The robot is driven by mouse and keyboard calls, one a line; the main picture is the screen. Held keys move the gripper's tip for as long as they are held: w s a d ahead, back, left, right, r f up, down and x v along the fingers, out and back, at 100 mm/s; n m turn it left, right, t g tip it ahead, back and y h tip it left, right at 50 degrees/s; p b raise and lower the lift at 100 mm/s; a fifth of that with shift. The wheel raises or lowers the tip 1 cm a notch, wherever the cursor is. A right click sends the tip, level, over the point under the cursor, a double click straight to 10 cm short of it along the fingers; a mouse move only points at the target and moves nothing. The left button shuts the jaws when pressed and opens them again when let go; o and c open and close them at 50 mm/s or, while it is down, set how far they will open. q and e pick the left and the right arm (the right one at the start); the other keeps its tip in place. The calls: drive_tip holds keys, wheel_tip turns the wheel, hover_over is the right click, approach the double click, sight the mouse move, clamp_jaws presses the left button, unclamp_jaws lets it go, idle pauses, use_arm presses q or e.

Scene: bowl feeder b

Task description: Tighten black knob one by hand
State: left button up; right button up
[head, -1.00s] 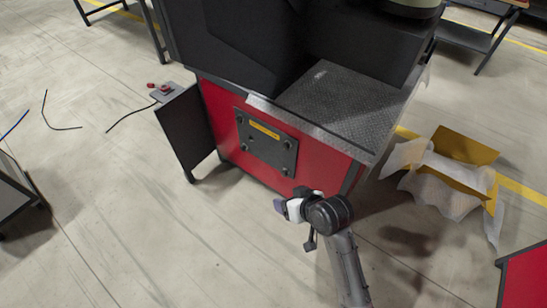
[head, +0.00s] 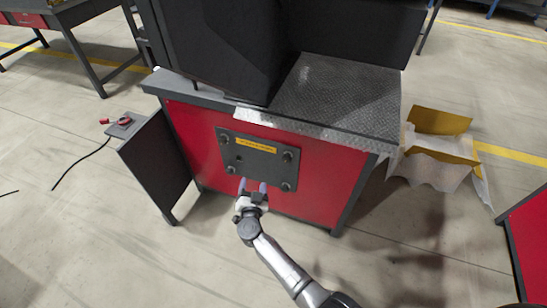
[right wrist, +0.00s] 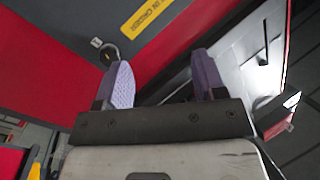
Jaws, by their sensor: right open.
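A dark grey panel (head: 258,172) with a yellow label (head: 256,145) is on the red front of the machine. Black knobs sit at its corners: upper left (head: 223,139), upper right (head: 287,157), lower left (head: 231,170) and lower right (head: 285,186). I cannot tell which is knob one. My right gripper (head: 252,186) is open and empty at the panel's lower edge, between the two lower knobs. My left gripper is not in view.
A dark open door (head: 160,165) stands out at the left of the red cabinet (head: 320,190). A metal tread-plate top (head: 340,100) overhangs the front. An open yellow box with white wrapping (head: 440,150) lies on the floor at right. The floor in front is clear.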

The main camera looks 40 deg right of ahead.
sight(286, 160)
drive_tip(key=s+d+m+g+h, duration=0.1)
drive_tip(key=s+d+g+h, duration=0.3)
drive_tip(key=s+d, duration=0.1)
drive_tip(key=shift+n+g+h, duration=0.3)
drive_tip(key=shift+n+g, duration=0.1)
drive_tip(key=shift+n, duration=0.1)
drive_tip(key=b+x, duration=0.6)
drive_tip(key=x, duration=0.6)
drive_tip(key=shift+w+f+b, duration=0.15)
drive_tip(key=shift+b, duration=0.15)
drive_tip(key=shift+x, duration=0.75)
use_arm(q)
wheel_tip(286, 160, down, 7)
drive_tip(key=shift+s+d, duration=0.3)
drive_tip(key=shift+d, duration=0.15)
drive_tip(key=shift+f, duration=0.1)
use_arm(e)
drive_tip(key=shift+c, duration=0.2)
drive_tip(key=c, duration=0.9)
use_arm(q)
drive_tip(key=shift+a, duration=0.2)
